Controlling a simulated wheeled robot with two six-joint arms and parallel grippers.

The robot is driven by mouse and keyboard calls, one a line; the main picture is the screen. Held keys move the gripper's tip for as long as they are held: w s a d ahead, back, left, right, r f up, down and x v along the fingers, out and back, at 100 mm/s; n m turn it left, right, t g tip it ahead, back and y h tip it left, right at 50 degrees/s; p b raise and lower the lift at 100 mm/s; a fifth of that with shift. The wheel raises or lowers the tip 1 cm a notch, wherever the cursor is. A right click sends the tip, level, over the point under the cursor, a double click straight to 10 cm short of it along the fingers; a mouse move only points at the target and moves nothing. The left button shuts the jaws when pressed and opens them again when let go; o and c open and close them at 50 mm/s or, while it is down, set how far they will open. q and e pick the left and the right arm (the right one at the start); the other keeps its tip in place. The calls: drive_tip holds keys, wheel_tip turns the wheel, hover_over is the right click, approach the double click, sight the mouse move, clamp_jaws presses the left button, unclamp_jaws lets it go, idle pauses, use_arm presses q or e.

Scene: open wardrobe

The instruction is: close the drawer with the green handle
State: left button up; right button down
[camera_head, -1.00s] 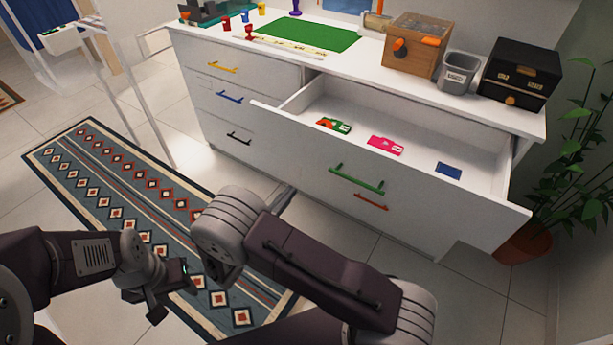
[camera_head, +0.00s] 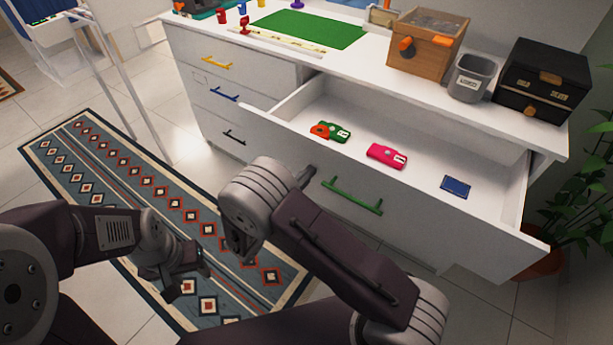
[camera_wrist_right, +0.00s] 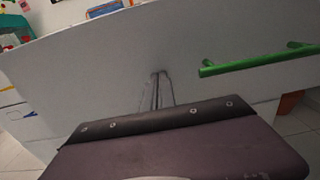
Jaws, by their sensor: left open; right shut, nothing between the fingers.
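The drawer with the green handle (camera_head: 352,197) is pulled out of the white dresser, and its white front panel (camera_head: 440,225) faces me. The green handle also shows at the right of the right wrist view (camera_wrist_right: 260,61). My right gripper (camera_head: 307,176) is shut and empty, at the drawer front to the left of the handle. In the right wrist view its fingers (camera_wrist_right: 157,90) point at the panel; I cannot tell whether they touch it. My left gripper (camera_head: 187,272) is open and empty, low over the rug, away from the drawer.
Inside the drawer lie a green and orange item (camera_head: 330,132), a pink item (camera_head: 386,156) and a blue item (camera_head: 456,186). A wooden box (camera_head: 425,48), a grey bin (camera_head: 469,77) and a black box (camera_head: 541,82) stand on top. A plant is at right.

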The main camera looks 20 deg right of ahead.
idle(0.3)
drive_tip(key=p+x, duration=0.1)
drive_tip(key=x, duration=1.2)
drive_tip(key=shift+d, duration=0.2)
drive_tip(key=b, duration=0.3)
hover_over(355, 133)
drive_tip(key=s, duration=0.1)
drive_tip(key=shift+a, duration=0.45)
drive_tip(key=shift+w+d, duration=0.35)
drive_tip(key=shift+d, duration=0.1)
drive_tip(key=shift+r, duration=0.35)
